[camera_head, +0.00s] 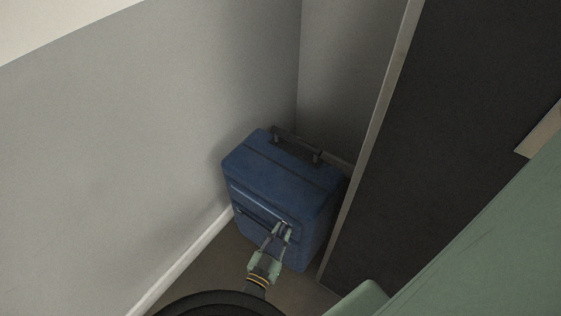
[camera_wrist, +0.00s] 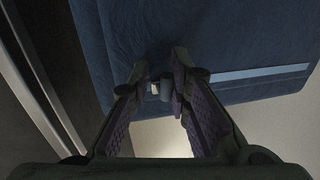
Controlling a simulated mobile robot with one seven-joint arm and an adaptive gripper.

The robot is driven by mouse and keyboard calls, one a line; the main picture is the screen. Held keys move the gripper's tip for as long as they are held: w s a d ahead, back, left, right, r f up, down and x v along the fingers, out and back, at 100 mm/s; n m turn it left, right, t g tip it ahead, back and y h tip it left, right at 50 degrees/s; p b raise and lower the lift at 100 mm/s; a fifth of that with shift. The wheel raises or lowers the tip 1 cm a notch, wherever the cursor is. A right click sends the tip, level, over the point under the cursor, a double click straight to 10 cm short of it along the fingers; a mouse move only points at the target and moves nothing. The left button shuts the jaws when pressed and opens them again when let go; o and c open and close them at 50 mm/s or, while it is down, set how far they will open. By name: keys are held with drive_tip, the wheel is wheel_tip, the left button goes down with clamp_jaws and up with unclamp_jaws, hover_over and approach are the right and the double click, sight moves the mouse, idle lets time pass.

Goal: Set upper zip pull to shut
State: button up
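The blue suitcase (camera_head: 285,185) stands upright in the corner, and its blue fabric fills the top of the wrist view (camera_wrist: 225,35). An upper zip (camera_head: 252,199) runs as a pale line across its front; a pale strip also shows in the wrist view (camera_wrist: 262,73). A small pale and dark zip pull (camera_wrist: 155,88) sits between my fingertips. My gripper (camera_head: 283,226) is at the right end of the upper zip. In the wrist view its fingers (camera_wrist: 160,72) are apart on either side of the pull; firm contact cannot be made out.
A second, lower zip (camera_head: 252,216) lies below the upper one. The suitcase has a dark top handle (camera_head: 296,147). A grey wall (camera_head: 110,150) is close on the left, and a dark panel with a pale edge (camera_head: 378,130) stands close on the right. Little floor is free between them.

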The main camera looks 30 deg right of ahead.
wheel_tip(320, 180, up, 10)
idle(0.6)
